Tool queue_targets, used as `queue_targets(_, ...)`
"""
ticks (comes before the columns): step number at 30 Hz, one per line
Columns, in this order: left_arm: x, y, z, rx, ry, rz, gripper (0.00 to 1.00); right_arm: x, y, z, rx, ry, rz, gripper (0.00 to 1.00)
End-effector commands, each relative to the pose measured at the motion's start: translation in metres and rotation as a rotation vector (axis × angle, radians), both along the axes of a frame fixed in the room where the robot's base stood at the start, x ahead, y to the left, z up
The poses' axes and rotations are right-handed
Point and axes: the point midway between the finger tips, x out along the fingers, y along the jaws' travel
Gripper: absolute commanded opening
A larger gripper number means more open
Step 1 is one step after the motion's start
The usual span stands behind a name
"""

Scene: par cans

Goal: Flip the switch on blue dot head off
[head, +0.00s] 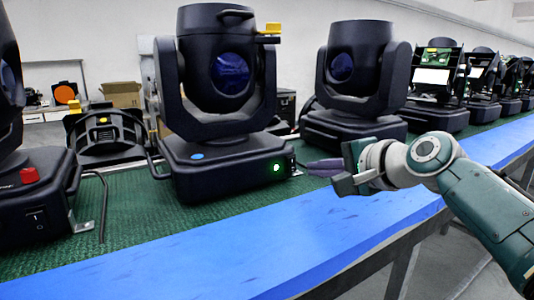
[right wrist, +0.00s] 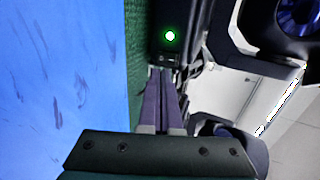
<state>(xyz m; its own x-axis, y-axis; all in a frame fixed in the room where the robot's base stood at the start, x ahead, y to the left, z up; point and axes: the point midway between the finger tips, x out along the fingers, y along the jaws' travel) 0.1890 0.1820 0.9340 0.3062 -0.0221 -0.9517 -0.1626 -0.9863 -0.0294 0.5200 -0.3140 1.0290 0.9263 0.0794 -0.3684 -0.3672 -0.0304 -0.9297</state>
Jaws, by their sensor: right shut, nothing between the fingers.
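The blue dot head (head: 225,70) is a black moving-head light in the middle of the head view, with a blue dot (head: 197,156) on top of its base. A lit green light (head: 277,168) glows on the base's front right; this green light also shows at the top of the right wrist view (right wrist: 170,36). A small dark fitting, perhaps the switch (right wrist: 168,60), lies just below it there; its position cannot be read. My right gripper (head: 308,168) is shut and empty, its fingertips close to the base's right end. Contact cannot be told. My left gripper is out of view.
Several more line the bench to the right. The bench has a green mat (head: 130,215) and a clear blue front edge (head: 240,255).

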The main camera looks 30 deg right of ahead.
Motion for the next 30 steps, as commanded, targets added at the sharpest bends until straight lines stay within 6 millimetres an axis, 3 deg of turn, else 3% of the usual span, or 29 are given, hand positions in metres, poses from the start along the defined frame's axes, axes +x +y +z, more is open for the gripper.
queue_targets(6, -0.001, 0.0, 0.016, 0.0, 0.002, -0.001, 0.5, -0.044, -0.005, 0.021, -0.005, 0.003, -0.001, 0.0)
queue_targets(13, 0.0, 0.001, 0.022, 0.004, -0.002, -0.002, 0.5, -0.077, -0.008, 0.034, -0.002, 0.003, -0.002, 0.0)
queue_targets(19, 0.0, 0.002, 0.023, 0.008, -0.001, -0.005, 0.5, -0.087, -0.008, 0.039, -0.003, 0.002, -0.001, 0.0)
queue_targets(30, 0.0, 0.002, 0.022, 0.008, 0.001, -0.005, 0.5, -0.088, -0.009, 0.038, -0.005, 0.0, -0.002, 0.0)
